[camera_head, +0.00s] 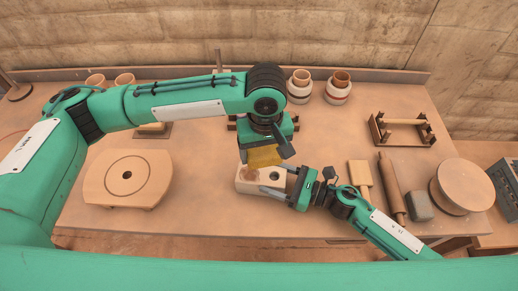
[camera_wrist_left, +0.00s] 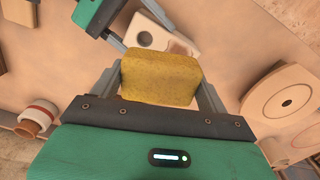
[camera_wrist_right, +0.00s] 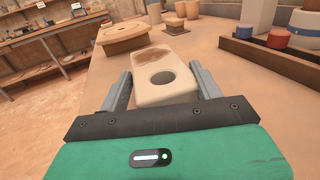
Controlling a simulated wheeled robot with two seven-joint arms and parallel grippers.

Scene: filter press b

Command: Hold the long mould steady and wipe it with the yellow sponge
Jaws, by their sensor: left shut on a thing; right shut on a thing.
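The long mould (camera_head: 246,184) is a pale block lying on the table, with a round hole near one end. In the right wrist view the mould (camera_wrist_right: 180,92) has a brown smear (camera_wrist_right: 150,57) on its far part. My right gripper (camera_head: 284,180) is shut on the holed end, one finger on each side. My left gripper (camera_head: 265,150) is shut on the yellow sponge (camera_head: 264,158). The sponge (camera_wrist_left: 160,78) hides part of the mould (camera_wrist_left: 150,38) in the left wrist view. The right wrist view shows no sponge on the mould's top, so it appears held above.
A round-holed board (camera_head: 128,178) lies at the left. A wooden paddle (camera_head: 360,175), a rolling pin (camera_head: 391,185), a grey block (camera_head: 419,205) and a round disc (camera_head: 461,186) lie at the right. A wooden rack (camera_head: 402,131) and jars (camera_head: 338,88) stand behind.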

